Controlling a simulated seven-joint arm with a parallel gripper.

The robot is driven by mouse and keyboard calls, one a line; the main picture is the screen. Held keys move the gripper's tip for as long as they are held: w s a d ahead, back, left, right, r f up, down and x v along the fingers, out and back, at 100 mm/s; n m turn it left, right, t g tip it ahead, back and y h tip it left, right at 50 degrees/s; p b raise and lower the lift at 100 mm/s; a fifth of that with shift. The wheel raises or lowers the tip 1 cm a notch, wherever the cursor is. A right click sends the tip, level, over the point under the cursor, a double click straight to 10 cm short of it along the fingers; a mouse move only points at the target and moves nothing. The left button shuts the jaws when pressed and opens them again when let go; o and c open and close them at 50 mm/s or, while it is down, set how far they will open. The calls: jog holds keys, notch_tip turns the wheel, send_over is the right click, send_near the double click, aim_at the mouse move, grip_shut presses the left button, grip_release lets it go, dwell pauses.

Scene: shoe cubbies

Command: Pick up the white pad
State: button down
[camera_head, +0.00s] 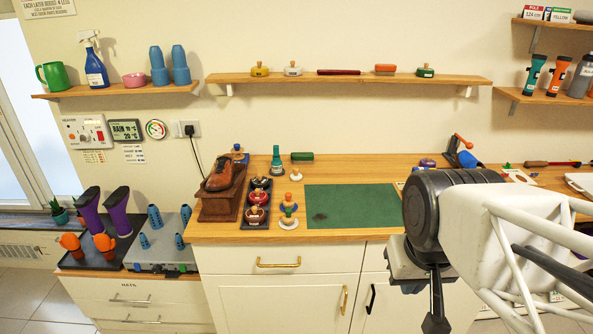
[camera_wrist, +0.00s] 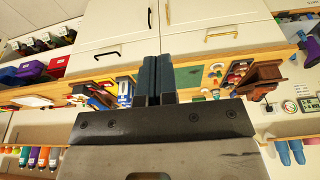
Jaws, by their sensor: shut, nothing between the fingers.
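A small white pad with a knob (camera_head: 292,69) sits on the long wall shelf, between a yellow-knobbed pad (camera_head: 260,70) and a red stick (camera_head: 338,72). On the counter, knobbed pads with pale bases (camera_head: 288,222) stand left of the green mat; which one the task means I cannot tell for sure. My gripper (camera_head: 437,318) hangs fingers down in front of the cabinet at the right, apart from all of these. In the wrist view its two dark fingers (camera_wrist: 155,80) are together with nothing held.
The green mat (camera_head: 350,206) covers the middle of the wooden counter. A brown shoe on a wooden stand (camera_head: 220,205) and a dark tray of knobbed pads (camera_head: 245,220) are left of it. A green brush (camera_head: 302,157) lies behind. The wall shelf (camera_head: 350,80) overhangs the counter.

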jog(key=c, duration=1.8)
grip_release()
jog(key=shift+c, duration=0.2)
jog(key=o, duration=1)
jog(key=w+a+r+n, duration=0.1)
jog(key=w+r, duration=0.2)
jog(key=w, duration=0.6)
jog(key=w+a+r+n, duration=0.1)
jog(key=w+r, duration=0.2)
jog(key=w, duration=0.7)
jog(key=n+g, duration=0.3)
jog(key=n, duration=0.4)
send_over(296, 169)
notch_tip(296, 169, down, 21)
jog(key=shift+f, duration=0.2)
jog(key=shift+w+a+f, duration=0.1)
jog(key=shift+w+f, duration=0.1)
jog(key=shift+f, duration=0.05)
